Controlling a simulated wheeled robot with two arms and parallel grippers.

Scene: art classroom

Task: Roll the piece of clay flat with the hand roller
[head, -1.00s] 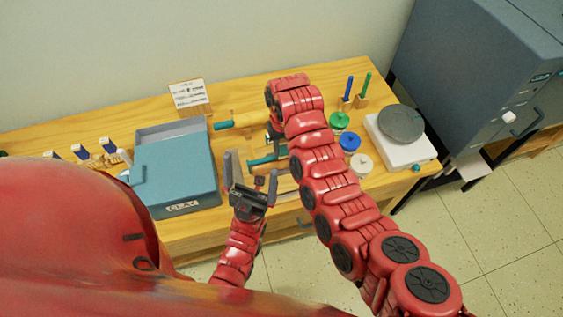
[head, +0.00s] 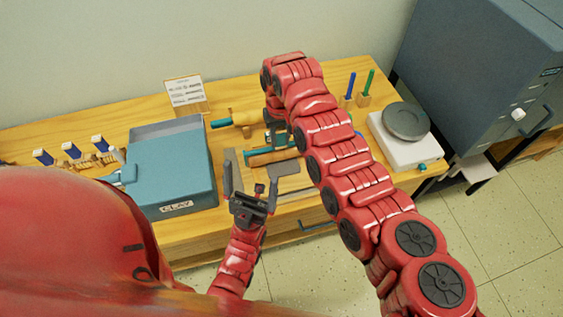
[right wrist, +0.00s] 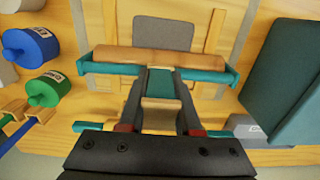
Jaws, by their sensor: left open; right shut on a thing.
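The hand roller has a wooden cylinder (right wrist: 150,56) and a teal frame. It lies across the work board; its cylinder (head: 272,157) also shows in the head view. My right gripper (right wrist: 160,85) is shut on the roller's teal handle; in the head view the right gripper (head: 274,133) is partly hidden by its arm. A flat grey slab (right wrist: 163,34), which looks like the clay, lies just in front of the roller; it shows in the head view (head: 286,167) too. I cannot tell whether the roller touches it. My left gripper (head: 256,178) is open and empty near the table's front edge.
A blue clay box (head: 170,168) stands left of the board. A white scale (head: 405,148) stands at the right. Blue (right wrist: 30,47) and green (right wrist: 45,90) jars stand beside the board.

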